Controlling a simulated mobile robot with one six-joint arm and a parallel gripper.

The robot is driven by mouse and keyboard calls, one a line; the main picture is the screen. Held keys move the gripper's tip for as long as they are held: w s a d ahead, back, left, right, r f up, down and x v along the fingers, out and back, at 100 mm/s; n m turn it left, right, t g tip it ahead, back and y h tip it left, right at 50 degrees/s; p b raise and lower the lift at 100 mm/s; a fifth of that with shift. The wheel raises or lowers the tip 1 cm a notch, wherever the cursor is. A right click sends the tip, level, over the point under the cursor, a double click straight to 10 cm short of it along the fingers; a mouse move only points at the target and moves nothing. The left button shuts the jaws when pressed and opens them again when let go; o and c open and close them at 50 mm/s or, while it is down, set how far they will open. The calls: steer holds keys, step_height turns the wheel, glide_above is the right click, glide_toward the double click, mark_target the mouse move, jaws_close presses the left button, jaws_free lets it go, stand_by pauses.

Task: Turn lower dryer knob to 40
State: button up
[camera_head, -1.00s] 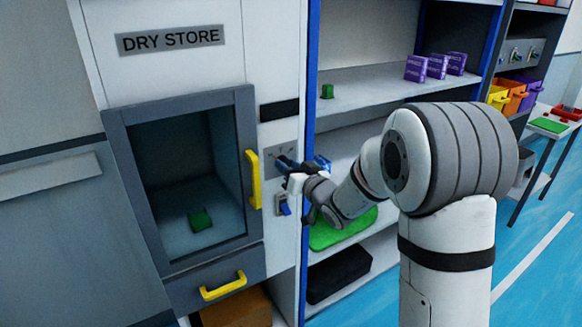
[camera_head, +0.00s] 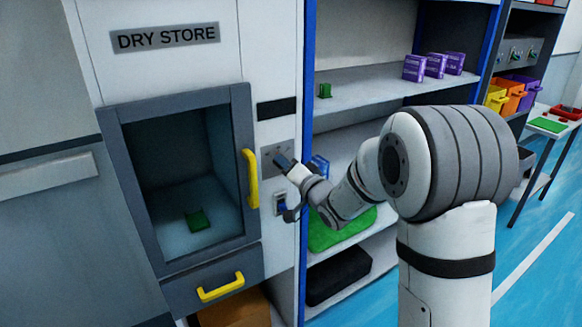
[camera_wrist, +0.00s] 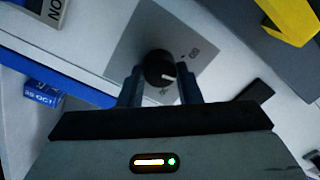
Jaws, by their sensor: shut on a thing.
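In the head view my gripper (camera_head: 283,161) reaches the grey plate (camera_head: 270,155) on the white dryer panel, right of the yellow door handle. There the knob is hidden by my gripper.
The yellow door handle (camera_head: 252,179) stands out just left of the plate. A blue switch (camera_head: 280,204) lies below it. The dry store window shows a green piece (camera_head: 198,220) inside. Shelves with purple boxes (camera_head: 435,66) and a green mat (camera_head: 340,230) stand to the right.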

steer(key=shift+r+m, duration=0.2)
steer(key=shift+m, duration=1)
steer(key=o, duration=0.5)
steer(key=shift+w, duration=0.1)
steer(key=shift+o, duration=1)
steer(key=shift+w+a, duration=0.1)
steer(key=shift+o, duration=1.4)
steer(key=shift+f, duration=0.15)
steer(key=shift+f, duration=0.1)
